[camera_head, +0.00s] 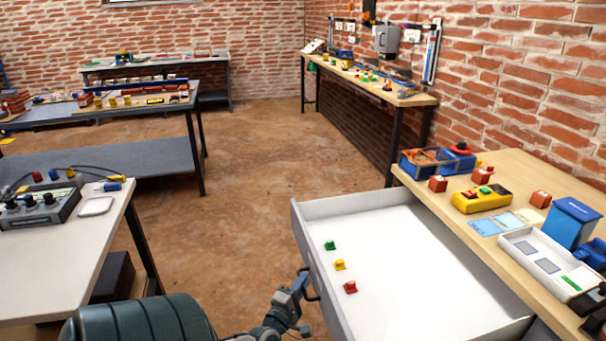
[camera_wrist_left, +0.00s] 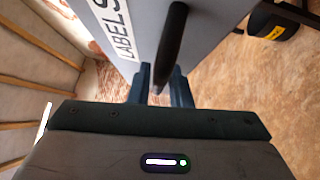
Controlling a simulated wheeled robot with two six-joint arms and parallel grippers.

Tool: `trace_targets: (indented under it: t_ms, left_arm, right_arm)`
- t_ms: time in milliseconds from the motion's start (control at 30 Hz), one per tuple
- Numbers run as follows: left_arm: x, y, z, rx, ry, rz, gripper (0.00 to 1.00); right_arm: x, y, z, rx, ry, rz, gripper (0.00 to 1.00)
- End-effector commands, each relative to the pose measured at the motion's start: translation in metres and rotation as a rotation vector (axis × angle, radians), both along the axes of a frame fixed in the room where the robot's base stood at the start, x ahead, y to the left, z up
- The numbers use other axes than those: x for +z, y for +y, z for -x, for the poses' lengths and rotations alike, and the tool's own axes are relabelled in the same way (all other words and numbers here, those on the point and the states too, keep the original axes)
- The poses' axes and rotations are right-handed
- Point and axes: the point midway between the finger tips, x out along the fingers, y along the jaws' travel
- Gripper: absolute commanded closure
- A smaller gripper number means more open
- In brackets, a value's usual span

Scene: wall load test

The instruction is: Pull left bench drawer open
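The bench drawer (camera_head: 415,245) is a white-lined grey tray, pulled far out from under the wooden bench on the right. Its front panel also shows in the left wrist view (camera_wrist_left: 215,30), with a "LABELS" tag and a black bar handle (camera_wrist_left: 172,45). My left gripper (camera_head: 302,284) is at the outside of the drawer front, by the handle. In the left wrist view its blue fingers (camera_wrist_left: 163,88) lie on both sides of the handle and appear closed on it. The exact contact is partly hidden. My right gripper is not in view.
Green (camera_head: 330,245), yellow (camera_head: 340,264) and red (camera_head: 350,287) small pieces lie in the drawer. The wooden bench top (camera_head: 520,170) holds boxes and a yellow switch box (camera_head: 482,199). A white table (camera_head: 60,255) stands at the left. The brown floor between is clear.

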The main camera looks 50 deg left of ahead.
Motion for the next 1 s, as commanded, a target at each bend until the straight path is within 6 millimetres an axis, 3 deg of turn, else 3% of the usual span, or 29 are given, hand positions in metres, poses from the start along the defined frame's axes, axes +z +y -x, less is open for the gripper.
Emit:
trace_targets:
  t_ms: [67,467,800,1000]
  left_arm:
    - [0.0,0.0,0.0,0.0,0.0,0.0,0.67]
    - [-0.001,-0.004,0.009,0.0,0.0,-0.001,0.67]
    - [-0.012,-0.029,0.069,0.001,0.003,0.001,0.67]
    - [-0.014,-0.039,0.093,0.001,0.001,0.001,0.67]
  right_arm:
    - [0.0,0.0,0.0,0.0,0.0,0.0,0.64]
    - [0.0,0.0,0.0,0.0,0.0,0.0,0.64]
    - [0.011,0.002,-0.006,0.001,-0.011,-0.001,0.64]
    - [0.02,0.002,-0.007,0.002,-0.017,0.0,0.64]
